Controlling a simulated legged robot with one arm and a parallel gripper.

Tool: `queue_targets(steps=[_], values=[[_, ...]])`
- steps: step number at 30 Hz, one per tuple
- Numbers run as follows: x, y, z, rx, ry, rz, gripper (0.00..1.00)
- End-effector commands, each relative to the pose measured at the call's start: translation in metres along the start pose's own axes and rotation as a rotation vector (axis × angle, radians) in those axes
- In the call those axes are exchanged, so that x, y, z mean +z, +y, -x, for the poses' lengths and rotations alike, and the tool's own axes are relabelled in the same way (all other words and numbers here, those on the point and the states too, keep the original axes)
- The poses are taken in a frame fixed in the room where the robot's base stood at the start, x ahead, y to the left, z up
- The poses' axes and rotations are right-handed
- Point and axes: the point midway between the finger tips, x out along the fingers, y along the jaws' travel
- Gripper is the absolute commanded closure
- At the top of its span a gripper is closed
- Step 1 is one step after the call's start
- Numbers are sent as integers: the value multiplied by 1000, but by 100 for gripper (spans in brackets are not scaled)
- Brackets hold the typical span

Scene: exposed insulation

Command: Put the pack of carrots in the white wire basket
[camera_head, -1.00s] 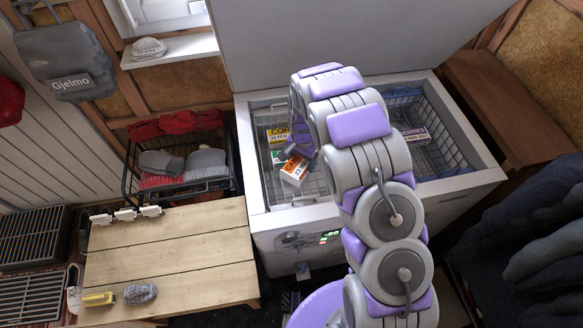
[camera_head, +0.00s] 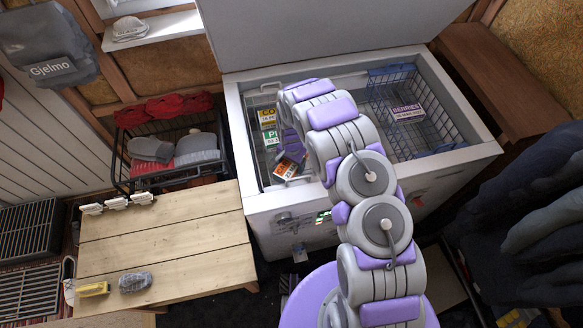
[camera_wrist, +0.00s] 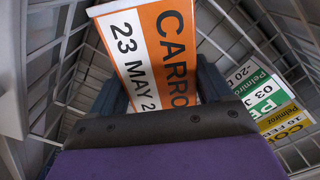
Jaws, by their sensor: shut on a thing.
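The pack of carrots (camera_head: 288,168) is an orange and white box, tilted, in the left part of the open chest freezer. In the wrist view, my gripper (camera_wrist: 163,82) is shut on this pack (camera_wrist: 150,50), with a dark finger on each side. In the head view my gripper (camera_head: 291,148) is mostly hidden behind my arm. The white wire basket (camera_head: 262,98) lines the freezer's left side, and its pale wires (camera_wrist: 60,75) surround the pack in the wrist view. I cannot tell whether the pack touches the basket floor.
A yellow corn box (camera_head: 267,118) and a green peas box (camera_head: 271,138) lie in the left basket. A berries box (camera_head: 406,113) is in the darker right basket (camera_head: 440,118) with blue handles. The freezer's front rim (camera_head: 265,200) is close to the pack. A wooden table (camera_head: 165,235) stands front left.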

Motion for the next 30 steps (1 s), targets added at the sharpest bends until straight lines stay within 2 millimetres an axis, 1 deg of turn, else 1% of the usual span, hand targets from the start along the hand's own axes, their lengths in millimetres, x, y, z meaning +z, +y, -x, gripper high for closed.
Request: queue_targets(steps=[1,3,6,13,17,18,24,30], values=[[1,0,-10,1,-2,1,70],[0,0,-20,1,-2,2,70],[0,-1,-28,0,0,3,70],[-1,1,-27,-2,0,2,70],[-1,1,-31,-2,-1,2,70],[-1,1,-30,-2,-1,2,17],[0,0,-30,0,0,2,0],[0,0,-30,0,0,2,0]])
